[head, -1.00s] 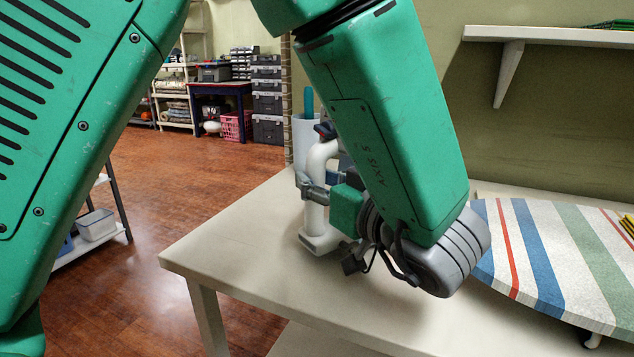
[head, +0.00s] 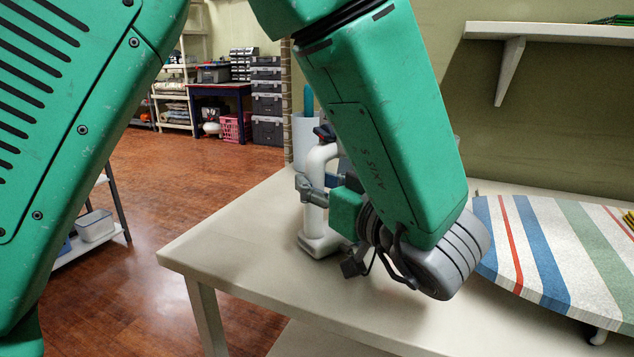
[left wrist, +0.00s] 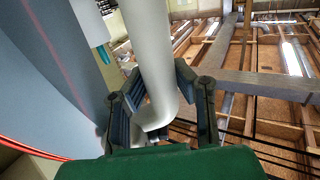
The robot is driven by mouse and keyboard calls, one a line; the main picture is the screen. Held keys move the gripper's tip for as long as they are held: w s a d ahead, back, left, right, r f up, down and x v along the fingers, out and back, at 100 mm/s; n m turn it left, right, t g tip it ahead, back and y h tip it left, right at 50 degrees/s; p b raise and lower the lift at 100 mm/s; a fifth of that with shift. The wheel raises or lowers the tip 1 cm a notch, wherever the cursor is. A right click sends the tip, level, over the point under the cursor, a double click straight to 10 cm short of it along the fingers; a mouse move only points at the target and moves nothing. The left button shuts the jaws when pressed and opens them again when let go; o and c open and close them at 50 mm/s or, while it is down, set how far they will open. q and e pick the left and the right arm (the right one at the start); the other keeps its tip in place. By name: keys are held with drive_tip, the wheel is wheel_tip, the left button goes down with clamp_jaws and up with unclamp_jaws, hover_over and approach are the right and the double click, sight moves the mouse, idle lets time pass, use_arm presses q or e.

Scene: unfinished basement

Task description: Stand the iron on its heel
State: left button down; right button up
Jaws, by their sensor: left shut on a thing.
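The iron shows in the head view as a white curved handle (head: 317,210) above a pale foot (head: 321,245) that is at the table top. The handle looks close to upright. My arm hides the rest of the iron's body. My left gripper (head: 312,190) reaches in from the right and is shut on the handle. In the left wrist view the white handle (left wrist: 150,60) runs between the two dark fingers of the left gripper (left wrist: 160,98). Whether the whole heel rests flat on the table is hidden. My right gripper is not in view.
The pale table (head: 245,225) is clear at its front left. A striped ironing board (head: 560,255) lies to the right of my wrist. A white container (head: 303,140) with a teal item stands behind the iron. A wall shelf (head: 560,33) juts out at upper right.

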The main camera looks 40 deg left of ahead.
use_arm(q)
drive_tip(key=shift+r, duration=0.1)
drive_tip(key=c, duration=1.3)
unclamp_jaws()
drive_tip(key=v, duration=0.7)
drive_tip(key=shift+s+d, duration=0.1)
drive_tip(key=shift+d, duration=0.25)
